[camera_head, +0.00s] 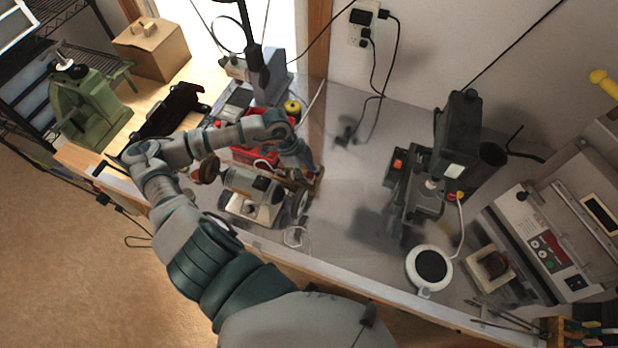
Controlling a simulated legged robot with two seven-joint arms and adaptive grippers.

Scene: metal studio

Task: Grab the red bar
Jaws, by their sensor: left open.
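My left arm reaches over the bench and its forearm bends down at the wrist. My left gripper (312,182) is open, pointing down at the bench beside the right end of the bench grinder (252,192). The fingertips are small and dark, and I cannot tell whether they touch anything. A red object (250,154) shows just below the forearm, behind the grinder and left of the gripper; the arm partly covers it. I cannot tell whether it is the red bar, and no other clear red bar shows. My right gripper is not in view.
A drill press (455,150) stands at centre right, with a round white-rimmed item (429,266) in front. A machine with a control panel (548,250) is at far right. A green press (90,105) and cardboard box (152,48) are left. The bench between grinder and drill press is mostly clear.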

